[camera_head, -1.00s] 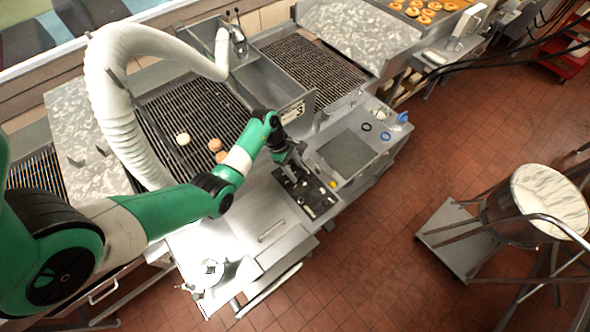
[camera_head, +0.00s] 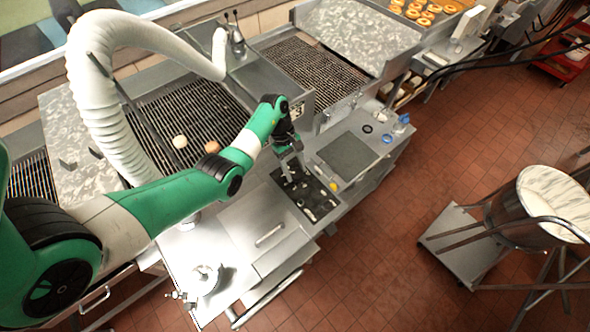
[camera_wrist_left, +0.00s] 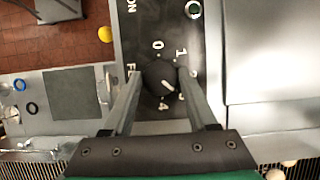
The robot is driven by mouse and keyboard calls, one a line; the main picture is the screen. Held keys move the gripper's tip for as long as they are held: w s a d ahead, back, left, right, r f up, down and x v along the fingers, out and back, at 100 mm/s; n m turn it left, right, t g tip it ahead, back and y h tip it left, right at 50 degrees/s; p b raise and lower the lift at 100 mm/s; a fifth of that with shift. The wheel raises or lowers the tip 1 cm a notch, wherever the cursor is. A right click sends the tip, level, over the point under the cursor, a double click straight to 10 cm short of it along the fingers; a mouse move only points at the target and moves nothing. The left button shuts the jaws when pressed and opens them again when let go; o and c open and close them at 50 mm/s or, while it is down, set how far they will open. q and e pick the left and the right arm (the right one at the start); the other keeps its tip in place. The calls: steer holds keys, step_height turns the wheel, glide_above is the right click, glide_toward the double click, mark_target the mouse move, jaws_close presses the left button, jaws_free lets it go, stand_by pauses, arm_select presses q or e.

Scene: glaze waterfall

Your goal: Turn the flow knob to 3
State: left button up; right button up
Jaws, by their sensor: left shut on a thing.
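The flow knob (camera_wrist_left: 157,80) is round and black with a white pointer line. It sits on a black panel (camera_wrist_left: 215,45) with white numbers. My left gripper (camera_wrist_left: 159,72) has one finger on each side of the knob and is shut on it. The pointer slants to the lower right in the wrist view, between the visible 1 and 4. The marks there are partly hidden by the right-hand finger. In the head view my left gripper (camera_head: 291,173) reaches down onto the black panel (camera_head: 320,209), and the knob is too small to make out. My right gripper is not in view.
A blue ring (camera_head: 386,138) lies farther right. A white hose (camera_head: 97,100) arches over the grill at left. The tiled floor on the right is open around a wheeled drum (camera_head: 520,205).

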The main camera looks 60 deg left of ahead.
arm_select(q)
steer(key=o, duration=1.4)
steer(key=shift+c, duration=0.2)
steer(key=v, duration=0.5)
steer(key=shift+a+r, duration=0.15)
steer(key=shift+r, duration=0.15)
steer(key=p+v, duration=0.4)
steer(key=v, duration=0.2)
